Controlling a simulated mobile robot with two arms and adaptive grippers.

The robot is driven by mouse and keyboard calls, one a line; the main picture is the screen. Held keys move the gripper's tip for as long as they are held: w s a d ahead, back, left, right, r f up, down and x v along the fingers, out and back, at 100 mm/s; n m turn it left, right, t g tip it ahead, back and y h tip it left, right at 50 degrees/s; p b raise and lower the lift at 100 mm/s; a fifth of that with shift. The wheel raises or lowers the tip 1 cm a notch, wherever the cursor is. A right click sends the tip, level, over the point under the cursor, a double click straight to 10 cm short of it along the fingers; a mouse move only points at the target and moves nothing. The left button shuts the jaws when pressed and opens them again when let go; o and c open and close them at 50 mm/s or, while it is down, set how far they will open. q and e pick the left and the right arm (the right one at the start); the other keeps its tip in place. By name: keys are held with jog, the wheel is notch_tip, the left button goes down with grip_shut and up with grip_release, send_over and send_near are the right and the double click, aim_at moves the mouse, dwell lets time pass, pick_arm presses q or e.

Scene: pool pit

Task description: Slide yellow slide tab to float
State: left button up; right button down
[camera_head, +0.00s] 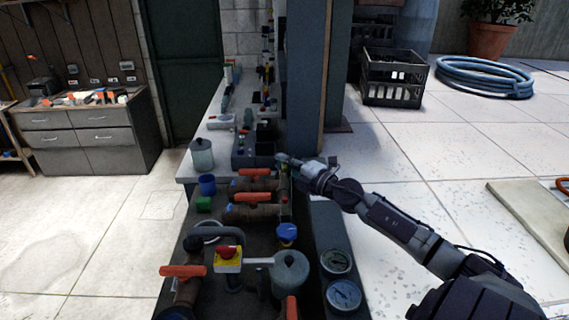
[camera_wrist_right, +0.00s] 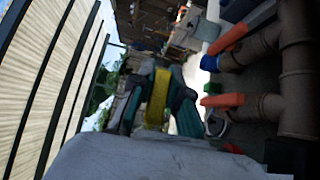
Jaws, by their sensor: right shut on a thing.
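My right gripper (camera_head: 283,160) reaches in from the right of the head view, at the edge of the bench beside the blue-grey post. In the right wrist view, the yellow slide tab (camera_wrist_right: 157,98) stands between the two dark green fingers of this gripper (camera_wrist_right: 158,103), which is shut on it. In the head view the tab is not clearly visible at the gripper, and no float marking can be read in either view. My left gripper is not in view.
Pipes with orange-handled valves (camera_head: 255,172) lie left of the gripper. A grey control box (camera_head: 240,160) and a lidded pot (camera_head: 202,155) stand on the bench. The post (camera_head: 306,80) rises just behind the gripper. Two gauges (camera_head: 343,295) sit nearer. The tiled floor on the right is largely free.

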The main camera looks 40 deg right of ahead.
notch_tip(320, 180, down, 8)
jog(key=b, duration=0.6)
jog(key=shift+f, duration=0.15)
jog(key=c, duration=1.1)
grip_release()
